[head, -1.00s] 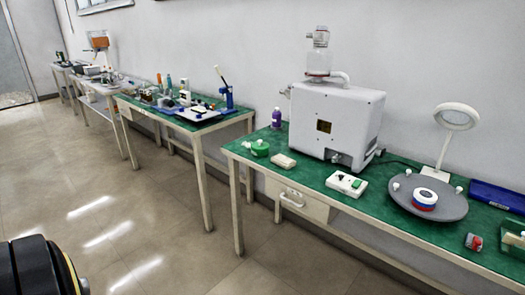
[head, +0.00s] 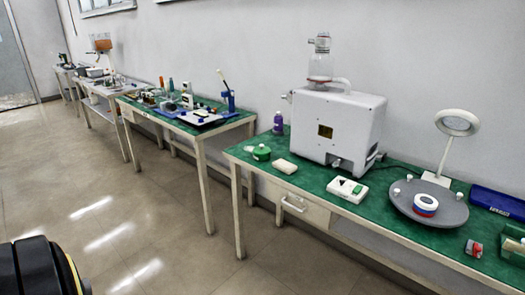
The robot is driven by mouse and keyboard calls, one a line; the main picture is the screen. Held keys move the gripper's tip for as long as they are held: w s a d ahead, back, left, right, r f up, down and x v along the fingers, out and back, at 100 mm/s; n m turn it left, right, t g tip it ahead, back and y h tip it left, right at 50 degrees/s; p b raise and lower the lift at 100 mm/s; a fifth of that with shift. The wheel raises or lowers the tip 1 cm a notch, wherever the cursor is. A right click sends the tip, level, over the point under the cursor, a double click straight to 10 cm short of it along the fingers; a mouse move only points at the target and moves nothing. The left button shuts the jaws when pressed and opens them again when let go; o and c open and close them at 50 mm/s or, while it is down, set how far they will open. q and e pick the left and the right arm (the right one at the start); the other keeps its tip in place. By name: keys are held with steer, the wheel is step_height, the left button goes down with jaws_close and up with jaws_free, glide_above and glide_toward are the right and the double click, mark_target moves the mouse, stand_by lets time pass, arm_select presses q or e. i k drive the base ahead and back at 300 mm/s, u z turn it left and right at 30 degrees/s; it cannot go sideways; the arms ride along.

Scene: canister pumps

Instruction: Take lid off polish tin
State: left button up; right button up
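A small round tin (head: 425,204) with a white top and blue and red bands sits on a grey round turntable (head: 449,218) on the right bench. A green round container (head: 261,153) with a pale knob beside it stands near that bench's left end. No label is readable, so I cannot tell for certain which is the polish tin. The banded tin's top looks in place. Neither of my grippers is in view.
The right green-topped bench (head: 307,188) also holds a white machine (head: 338,128), a white switch box (head: 347,190), a ring lamp (head: 457,123), a purple bottle (head: 278,123) and a blue tray (head: 497,201). More cluttered benches stand leftward. The floor (head: 150,215) in front is open.

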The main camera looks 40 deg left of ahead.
mark_target(261, 150)
steer(key=u, duration=0.4)
steer(key=k, duration=0.95)
steer(key=u, duration=1.65)
steer(key=i, duration=2.65)
steer(key=z, duration=1.2)
steer(key=i, duration=1)
steer(key=z, duration=1.4)
steer(key=i, duration=0.2)
